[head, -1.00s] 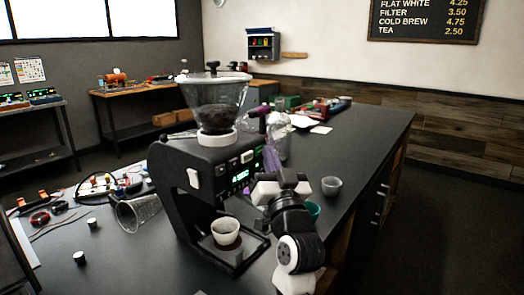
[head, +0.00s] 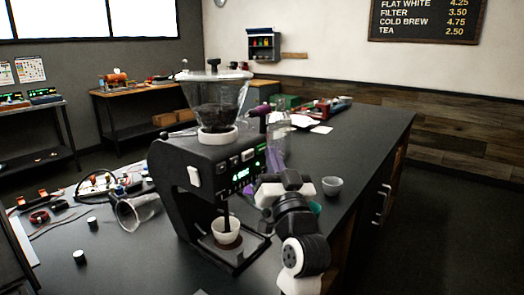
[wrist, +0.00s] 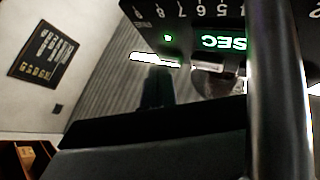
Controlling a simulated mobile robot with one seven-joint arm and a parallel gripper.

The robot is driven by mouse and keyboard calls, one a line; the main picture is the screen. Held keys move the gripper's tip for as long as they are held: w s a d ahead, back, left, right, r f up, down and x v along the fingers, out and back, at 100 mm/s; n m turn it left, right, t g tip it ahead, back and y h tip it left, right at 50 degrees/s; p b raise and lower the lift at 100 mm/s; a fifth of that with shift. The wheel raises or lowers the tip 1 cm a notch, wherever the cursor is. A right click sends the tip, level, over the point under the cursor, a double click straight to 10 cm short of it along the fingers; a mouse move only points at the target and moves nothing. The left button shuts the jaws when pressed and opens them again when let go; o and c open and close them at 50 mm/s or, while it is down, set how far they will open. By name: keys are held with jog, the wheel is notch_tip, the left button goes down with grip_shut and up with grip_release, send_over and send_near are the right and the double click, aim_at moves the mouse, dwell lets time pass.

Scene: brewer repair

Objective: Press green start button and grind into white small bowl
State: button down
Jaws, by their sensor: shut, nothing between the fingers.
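The black coffee grinder (head: 198,160) stands on the dark counter, with beans in its clear hopper (head: 213,97). A dark stream falls from its spout into the white small bowl (head: 228,233), which stands upright on the grinder's base. Its green display (head: 241,171) is lit; the wrist view shows the lit display (wrist: 224,43) upside down, beside a small green light (wrist: 167,38). I cannot tell whether that light is the start button. My gripper (head: 264,191) is shut and empty beside the grinder's front panel, its fingertips mostly hidden by my wrist.
A clear pitcher (head: 137,212) lies left of the grinder among cables and small parts. The counter's far right (head: 370,135) is clear.

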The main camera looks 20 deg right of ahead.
jog(key=shift+s+d, duration=0.1)
jog(key=s+d, duration=0.1)
jog(key=s, duration=0.1)
jog(key=s+d+b, duration=0.1)
jog(key=s+d, duration=0.1)
dwell(0.6)
dwell(0.4)
